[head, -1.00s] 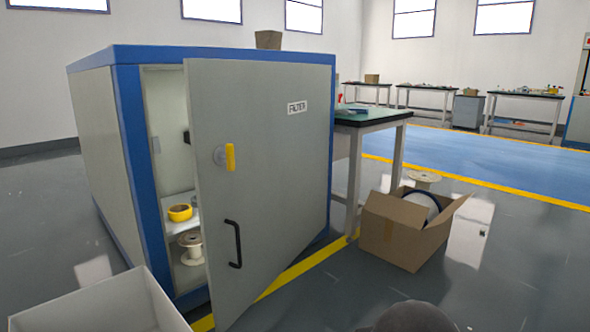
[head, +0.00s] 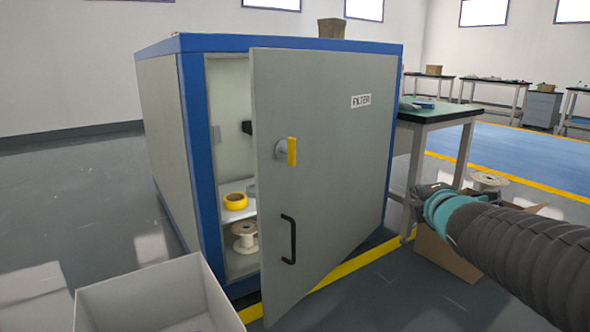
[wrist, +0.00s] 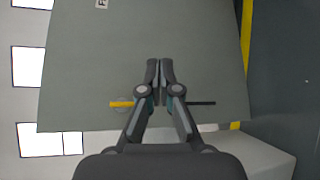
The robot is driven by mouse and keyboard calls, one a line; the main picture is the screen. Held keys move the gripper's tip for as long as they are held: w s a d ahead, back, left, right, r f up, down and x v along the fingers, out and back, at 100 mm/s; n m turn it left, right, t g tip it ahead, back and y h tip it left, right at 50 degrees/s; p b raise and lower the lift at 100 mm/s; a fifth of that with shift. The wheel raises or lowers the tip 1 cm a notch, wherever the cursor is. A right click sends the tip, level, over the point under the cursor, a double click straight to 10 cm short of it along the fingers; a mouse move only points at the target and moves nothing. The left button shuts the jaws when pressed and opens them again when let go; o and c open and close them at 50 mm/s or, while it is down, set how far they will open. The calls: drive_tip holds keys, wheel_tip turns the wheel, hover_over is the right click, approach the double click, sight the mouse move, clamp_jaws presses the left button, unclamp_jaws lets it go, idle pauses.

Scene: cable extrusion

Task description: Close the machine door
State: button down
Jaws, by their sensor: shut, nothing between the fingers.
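The grey machine door (head: 325,170), labelled FILTER, stands partly open on the blue-framed cabinet (head: 187,150), hinged at its right side. A gap at its left edge shows the inside. It carries a yellow latch (head: 292,151) and a black bar handle (head: 291,240). In the wrist view the door (wrist: 150,40) fills the middle, with the yellow latch (wrist: 120,103) and black handle (wrist: 203,103) on either side of my gripper. My gripper (wrist: 159,66) is shut and empty in front of the door's outer face; whether it touches cannot be told.
Inside the cabinet are a yellow roll (head: 235,201) and a pale spool (head: 245,240). An open light box (head: 160,300) stands on the floor at front left.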

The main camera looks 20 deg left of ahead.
drive_tip(key=w+a+n+y, duration=0.3)
drive_tip(key=a+n, duration=0.2)
drive_tip(key=n+g+y, duration=0.8)
drive_tip(key=n+y, duration=0.2)
drive_tip(key=n, duration=1.1)
approach(268, 168)
drive_tip(key=p+x, duration=0.2)
drive_tip(key=x, duration=0.5)
drive_tip(key=shift+a, duration=0.15)
